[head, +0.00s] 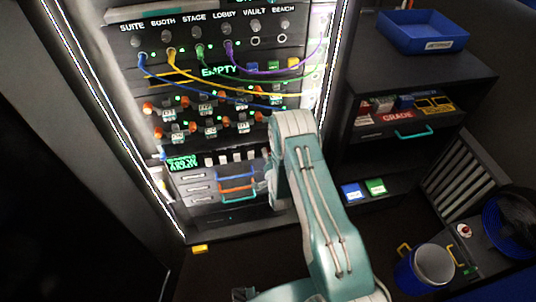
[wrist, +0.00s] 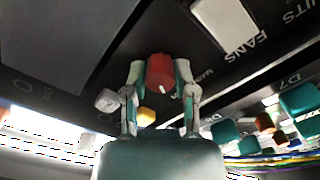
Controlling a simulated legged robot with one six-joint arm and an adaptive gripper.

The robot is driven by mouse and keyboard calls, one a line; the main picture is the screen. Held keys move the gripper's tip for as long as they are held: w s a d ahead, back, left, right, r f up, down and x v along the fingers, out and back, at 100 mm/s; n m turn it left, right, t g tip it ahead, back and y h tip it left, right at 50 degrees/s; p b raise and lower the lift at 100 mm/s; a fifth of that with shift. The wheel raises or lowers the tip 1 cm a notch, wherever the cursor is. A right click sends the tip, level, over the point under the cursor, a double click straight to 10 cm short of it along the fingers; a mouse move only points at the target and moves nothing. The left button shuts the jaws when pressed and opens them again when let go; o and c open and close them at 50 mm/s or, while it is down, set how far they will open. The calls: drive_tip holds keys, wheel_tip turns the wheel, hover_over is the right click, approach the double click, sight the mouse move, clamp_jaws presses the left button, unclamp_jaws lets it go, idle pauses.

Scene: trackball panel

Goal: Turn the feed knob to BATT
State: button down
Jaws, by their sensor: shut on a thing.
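A red knob (wrist: 160,67) sits on the dark panel in the wrist view, with a short white mark on its lower edge. I take it to be the feed knob. My gripper (wrist: 160,77) has one finger on each side of the knob and is shut on it. Small print beside the knob begins with "MA"; the rest is hidden by the right finger. I cannot read BATT. In the head view my arm reaches to the right side of the rack, and the knob and fingertips are hidden behind it.
A white switch (wrist: 223,22) marked FANS is to the right of the knob. A pale knob (wrist: 107,100) lies just left of my gripper. The rack (head: 222,220) carries several patch cables.

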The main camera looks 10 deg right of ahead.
drive_tip(key=shift+c, duration=2.1)
unclamp_jaws()
drive_tip(key=s, duration=1.2)
drive_tip(key=shift+w+f, duration=0.1)
